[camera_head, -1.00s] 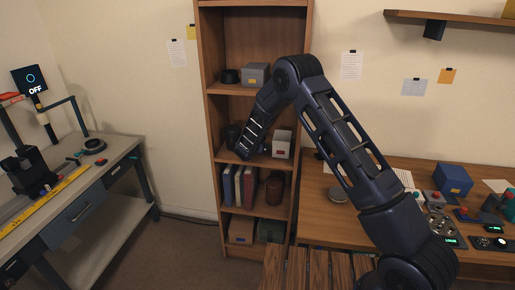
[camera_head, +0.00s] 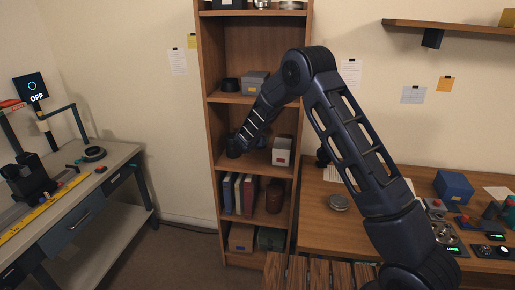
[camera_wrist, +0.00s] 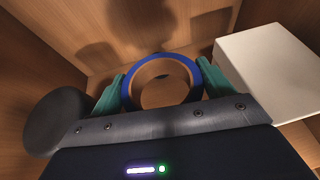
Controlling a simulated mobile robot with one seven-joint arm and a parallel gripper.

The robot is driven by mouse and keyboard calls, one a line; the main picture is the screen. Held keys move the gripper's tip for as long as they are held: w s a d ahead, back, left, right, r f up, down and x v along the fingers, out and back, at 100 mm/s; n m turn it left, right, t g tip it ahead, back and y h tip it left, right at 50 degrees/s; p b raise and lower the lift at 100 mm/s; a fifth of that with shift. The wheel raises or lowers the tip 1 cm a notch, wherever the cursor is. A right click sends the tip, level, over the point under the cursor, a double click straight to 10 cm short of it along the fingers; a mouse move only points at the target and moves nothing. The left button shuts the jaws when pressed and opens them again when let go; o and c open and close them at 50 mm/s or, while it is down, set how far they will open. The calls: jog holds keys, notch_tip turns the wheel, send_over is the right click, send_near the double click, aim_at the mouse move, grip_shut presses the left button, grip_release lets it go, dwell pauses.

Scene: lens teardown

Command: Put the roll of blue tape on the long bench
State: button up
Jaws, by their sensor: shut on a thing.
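The roll of blue tape (camera_wrist: 188,67), a ring with a blue outside and a tan inside, is between the two teal fingers of my gripper (camera_wrist: 162,84) in the wrist view. The fingers press on its sides. In the head view my gripper (camera_head: 237,144) is inside the middle shelf of the wooden bookcase (camera_head: 213,120), and my arm hides most of what it holds. A grey workbench (camera_head: 110,182) stands at the left, a wooden desk (camera_head: 318,222) at the right, and a slatted wooden top (camera_head: 292,270) at the bottom. I cannot tell which is the long bench.
A white box (camera_wrist: 265,65) is close on the right of my gripper, and a dark round thing (camera_wrist: 55,122) is close on the left. Shelf walls and boards surround them. The grey workbench's near right top has some bare room.

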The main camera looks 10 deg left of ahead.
jog(key=shift+r, duration=0.95)
